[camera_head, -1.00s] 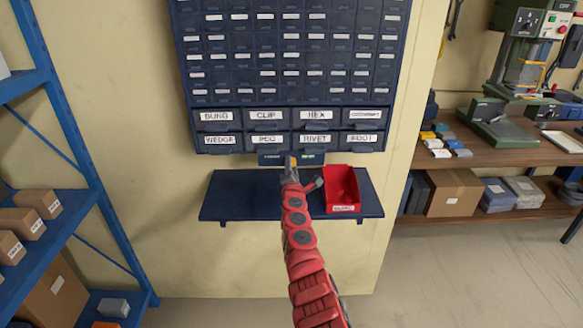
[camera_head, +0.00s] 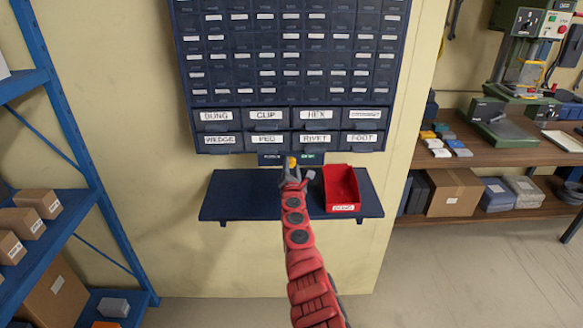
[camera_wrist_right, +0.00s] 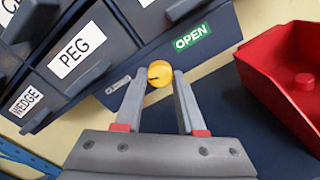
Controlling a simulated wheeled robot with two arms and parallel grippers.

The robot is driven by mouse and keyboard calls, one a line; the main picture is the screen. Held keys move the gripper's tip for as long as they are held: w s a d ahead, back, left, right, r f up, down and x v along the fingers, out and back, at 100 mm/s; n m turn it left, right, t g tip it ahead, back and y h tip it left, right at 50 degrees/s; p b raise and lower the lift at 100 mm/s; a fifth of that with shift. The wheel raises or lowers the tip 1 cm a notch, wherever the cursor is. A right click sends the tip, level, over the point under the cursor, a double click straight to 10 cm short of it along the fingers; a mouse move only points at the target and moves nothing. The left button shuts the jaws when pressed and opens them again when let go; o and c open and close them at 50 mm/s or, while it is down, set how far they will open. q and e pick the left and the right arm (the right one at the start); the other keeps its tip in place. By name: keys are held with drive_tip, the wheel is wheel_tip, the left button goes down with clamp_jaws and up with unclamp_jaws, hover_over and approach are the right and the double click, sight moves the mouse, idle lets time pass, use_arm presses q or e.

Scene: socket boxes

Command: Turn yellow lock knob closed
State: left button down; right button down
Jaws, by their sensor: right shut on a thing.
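The yellow lock knob (camera_wrist_right: 159,74) sits on a dark plate (camera_head: 272,160) under the drawer cabinet. In the right wrist view it is between my two fingertips, and a dark mark shows on its face. A green OPEN label (camera_wrist_right: 193,38) is to its right; a small label to its left (camera_wrist_right: 118,84) is too small to read. My right gripper (camera_wrist_right: 159,84) is shut on the knob. In the head view the gripper (camera_head: 291,173) reaches up from below, with the knob (camera_head: 291,161) showing as a yellow spot. My left gripper is not in view.
The drawer cabinet (camera_head: 290,126) with labelled drawers hangs above the knob. Below is a blue shelf (camera_head: 240,195) with a red bin (camera_head: 341,187) close to the right of my gripper. A blue rack (camera_head: 88,165) stands at the left, a workbench (camera_head: 480,151) at the right.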

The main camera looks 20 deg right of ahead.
drive_tip(key=shift+f, duration=0.1)
drive_tip(key=c, duration=0.5)
unclamp_jaws()
drive_tip(key=shift+s, duration=0.1)
drive_tip(key=shift+s+a+f+p, duration=0.1)
drive_tip(key=shift+s+a+p, duration=0.15)
drive_tip(key=shift+s+p, duration=0.4)
drive_tip(key=p+v, duration=0.5)
drive_tip(key=v, duration=1)
drive_tip(key=shift+s+r, duration=0.2)
drive_tip(key=shift+s, duration=0.2)
drive_tip(key=shift+a, duration=0.1)
